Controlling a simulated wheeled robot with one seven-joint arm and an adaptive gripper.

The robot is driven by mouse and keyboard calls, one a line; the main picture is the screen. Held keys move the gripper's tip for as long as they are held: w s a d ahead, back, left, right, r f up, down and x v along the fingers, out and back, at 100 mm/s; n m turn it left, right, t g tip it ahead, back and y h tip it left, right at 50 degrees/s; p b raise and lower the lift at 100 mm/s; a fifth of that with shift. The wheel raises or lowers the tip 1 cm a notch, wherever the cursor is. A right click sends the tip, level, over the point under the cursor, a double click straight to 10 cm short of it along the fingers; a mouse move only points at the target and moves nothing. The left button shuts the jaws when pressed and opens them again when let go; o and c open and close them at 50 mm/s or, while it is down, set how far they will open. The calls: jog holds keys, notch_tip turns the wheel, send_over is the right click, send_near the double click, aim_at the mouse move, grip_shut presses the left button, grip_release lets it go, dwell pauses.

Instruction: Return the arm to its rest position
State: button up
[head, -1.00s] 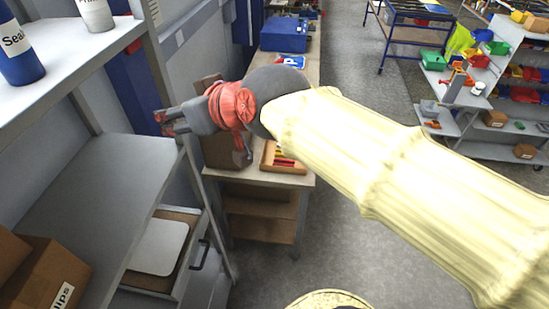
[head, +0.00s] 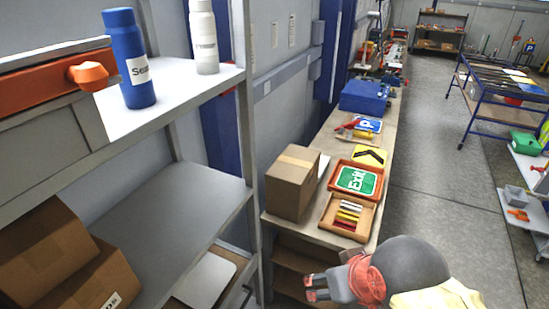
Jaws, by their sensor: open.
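My gripper (head: 318,286) is at the bottom of the head view, in front of the near end of the workbench. Most of the arm is out of view.
The workbench (head: 388,180) carries a cardboard box (head: 292,183), a tray of coloured bars (head: 347,217), a green Exit sign (head: 357,180) and a blue case (head: 364,97). A shelf (head: 180,82) with bottles stands left. The aisle floor (head: 445,190) is clear.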

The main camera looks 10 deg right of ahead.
notch_tip(320, 180, down, 24)
jog(key=b, duration=2.2)
jog(key=shift+r+b, duration=0.2)
jog(key=shift+b, duration=0.15)
